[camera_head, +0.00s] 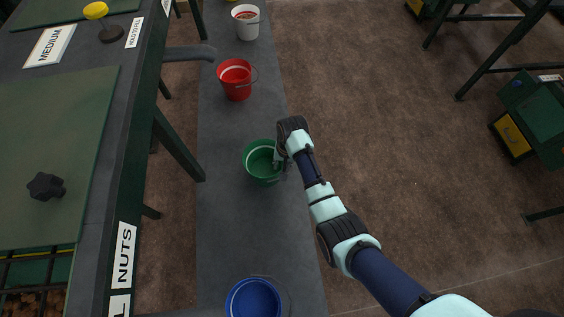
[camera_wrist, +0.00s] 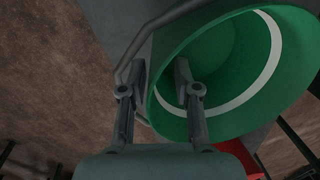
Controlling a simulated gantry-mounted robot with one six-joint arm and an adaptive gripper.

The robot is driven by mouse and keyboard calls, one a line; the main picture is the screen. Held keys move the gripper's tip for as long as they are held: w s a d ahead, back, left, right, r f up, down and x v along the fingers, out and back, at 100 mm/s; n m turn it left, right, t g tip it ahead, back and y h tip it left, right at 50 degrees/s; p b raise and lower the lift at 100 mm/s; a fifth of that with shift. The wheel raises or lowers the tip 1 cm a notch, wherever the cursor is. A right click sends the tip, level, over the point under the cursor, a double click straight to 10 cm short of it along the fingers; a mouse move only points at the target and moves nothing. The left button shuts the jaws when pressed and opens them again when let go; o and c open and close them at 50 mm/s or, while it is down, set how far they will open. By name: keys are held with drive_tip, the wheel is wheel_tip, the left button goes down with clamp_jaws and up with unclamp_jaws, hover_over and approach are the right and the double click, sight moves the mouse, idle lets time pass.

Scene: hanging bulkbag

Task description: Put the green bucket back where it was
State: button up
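The green bucket (camera_head: 256,176) stands upright on a long grey board (camera_head: 235,235), between a red and a blue bucket. In the wrist view the bucket (camera_wrist: 235,65) fills the upper right, with a white ring inside. My gripper (camera_head: 279,160) is at the right side of its rim. In the wrist view my gripper (camera_wrist: 160,66) straddles the rim, one finger outside and one inside the bucket. The fingers are apart, with gaps beside the bucket wall. The wire handle (camera_wrist: 150,30) hangs outside, near the left finger. Whether a finger touches the wall is unclear.
The red bucket (camera_head: 236,83) and a white bucket (camera_head: 246,27) stand farther up the board. The blue bucket (camera_head: 254,300) is at the bottom. A workbench (camera_head: 90,150) with labels runs along the left. Brown floor (camera_head: 400,160) is open to the right.

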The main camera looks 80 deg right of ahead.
wheel_tip(320, 180, up, 12)
drive_tip(key=s+p, duration=0.1)
drive_tip(key=p, duration=0.5)
drive_tip(key=shift+s+d, duration=0.15)
drive_tip(key=shift+s, duration=0.1)
drive_tip(key=shift+r, duration=0.1)
idle(0.9)
